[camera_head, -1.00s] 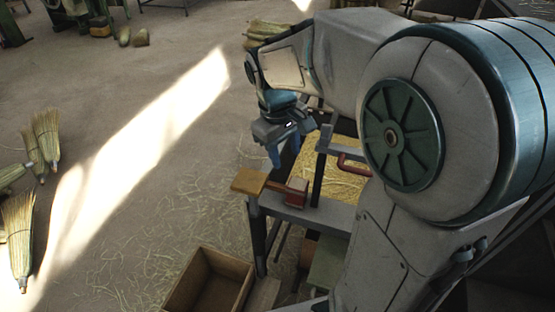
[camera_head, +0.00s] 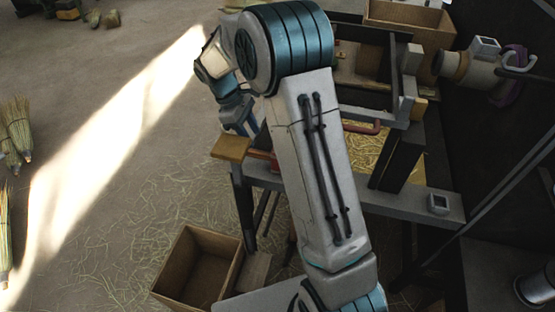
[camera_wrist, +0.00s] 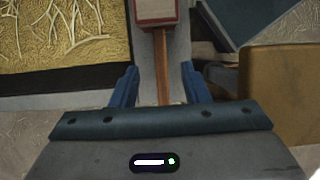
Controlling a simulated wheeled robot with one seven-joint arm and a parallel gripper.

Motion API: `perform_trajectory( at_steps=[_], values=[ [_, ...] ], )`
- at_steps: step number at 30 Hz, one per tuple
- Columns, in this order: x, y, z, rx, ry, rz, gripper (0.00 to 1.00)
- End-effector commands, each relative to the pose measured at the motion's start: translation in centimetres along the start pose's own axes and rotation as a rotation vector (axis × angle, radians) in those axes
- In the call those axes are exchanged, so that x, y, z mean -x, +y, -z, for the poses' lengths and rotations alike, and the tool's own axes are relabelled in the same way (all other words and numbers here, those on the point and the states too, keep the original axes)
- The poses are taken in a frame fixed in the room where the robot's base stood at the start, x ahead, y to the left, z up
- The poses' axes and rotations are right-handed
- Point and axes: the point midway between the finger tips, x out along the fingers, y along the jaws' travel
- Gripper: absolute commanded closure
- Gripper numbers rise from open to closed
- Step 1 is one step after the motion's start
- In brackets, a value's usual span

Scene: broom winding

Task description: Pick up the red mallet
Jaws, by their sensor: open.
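The red mallet lies on the grey bench rail. In the wrist view its red head (camera_wrist: 156,11) is at the top edge, cut off by the frame, and its thin brown handle (camera_wrist: 162,68) runs down between my gripper's fingers (camera_wrist: 160,84). The blue fingers are open, one on each side of the handle, with gaps to both. I cannot tell how far above the handle they are. In the head view my gripper (camera_head: 241,124) is near the bench's left end. Only a bit of red mallet (camera_head: 266,158) shows there, beside my arm, which hides the rest.
A tan wooden block (camera_head: 231,148) sits at the bench corner, also at right in the wrist view (camera_wrist: 287,90). A red clamp-like handle (camera_head: 363,128) is farther right on the bench. Brooms (camera_head: 16,128) lie far left.

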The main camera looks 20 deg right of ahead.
Motion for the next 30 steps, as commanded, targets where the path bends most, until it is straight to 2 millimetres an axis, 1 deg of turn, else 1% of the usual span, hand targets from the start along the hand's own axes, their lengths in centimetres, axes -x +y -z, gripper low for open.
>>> perform_trajectory(
  at_steps=[1,3,8,11,15,18,22,28,29,30],
  values=[
    [-1.0,0.0,0.0,0.000,-0.002,0.002,0.58],
    [-1.9,0.0,0.0,-0.001,0.000,0.001,0.58],
    [-3.0,0.0,0.0,0.000,0.001,0.000,0.58],
    [-4.0,0.0,0.0,0.000,0.000,0.001,0.58],
    [-6.3,-0.1,0.0,0.000,-0.001,0.002,0.58],
    [-7.6,0.0,0.0,-0.001,0.000,0.001,0.58],
    [-8.4,0.0,0.0,-0.001,0.002,0.000,0.58],
    [-8.4,0.0,0.0,-0.001,0.002,0.000,0.58],
    [-8.4,0.0,0.0,-0.001,0.002,0.000,0.64],
    [-8.4,0.0,0.0,-0.001,0.002,0.000,0.75]
  ],
)
